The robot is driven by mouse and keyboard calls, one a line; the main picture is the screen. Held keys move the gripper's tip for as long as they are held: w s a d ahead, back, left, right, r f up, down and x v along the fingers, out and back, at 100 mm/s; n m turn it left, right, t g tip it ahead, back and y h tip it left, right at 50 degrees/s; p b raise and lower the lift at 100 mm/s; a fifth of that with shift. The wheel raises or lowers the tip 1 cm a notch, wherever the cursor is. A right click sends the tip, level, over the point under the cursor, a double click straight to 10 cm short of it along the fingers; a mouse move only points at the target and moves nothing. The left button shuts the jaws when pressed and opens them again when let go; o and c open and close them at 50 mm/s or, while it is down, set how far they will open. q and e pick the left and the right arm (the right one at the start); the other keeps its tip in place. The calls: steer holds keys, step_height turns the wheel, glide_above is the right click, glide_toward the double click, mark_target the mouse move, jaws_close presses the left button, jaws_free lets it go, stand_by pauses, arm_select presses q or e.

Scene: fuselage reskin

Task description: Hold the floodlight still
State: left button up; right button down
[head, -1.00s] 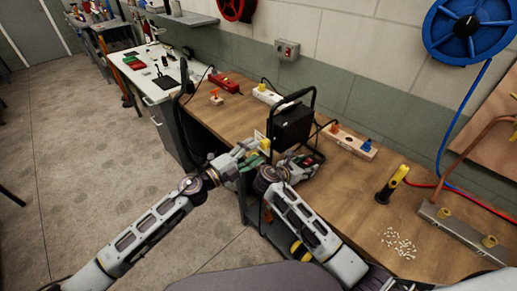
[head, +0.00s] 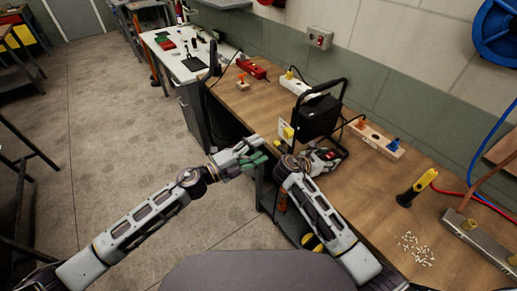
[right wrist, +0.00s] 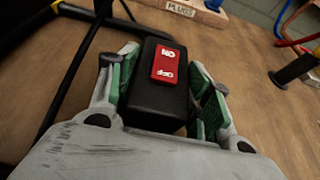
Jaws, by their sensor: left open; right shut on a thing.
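The black floodlight (head: 318,115) stands in its tubular frame near the bench's front edge. My right gripper (head: 328,157) is at the foot of the floodlight's frame. The right wrist view shows its green-padded fingers (right wrist: 160,95) closed on both sides of a black box (right wrist: 152,108) with a red ON/OFF switch (right wrist: 167,65). Beside it run dark frame tubes; how the box joins them is hidden. My left gripper (head: 254,157) is open and empty off the bench's front edge, left of the floodlight. A yellow plug-like piece (head: 288,132) on a pale plate sits between them.
A wooden plug block (head: 374,142) lies right of the floodlight, a white socket strip (head: 297,84) behind it. A yellow-black tool (head: 417,188) and scattered white bits (head: 416,248) are on the right of the wooden bench (head: 370,190). Floor at left is open.

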steer(key=c, duration=0.6)
jaws_free()
steer(key=shift+o, duration=0.2)
steer(key=shift+a, duration=0.1)
steer(key=v, duration=1.2)
arm_select(q)
steer(key=shift+a, duration=0.1)
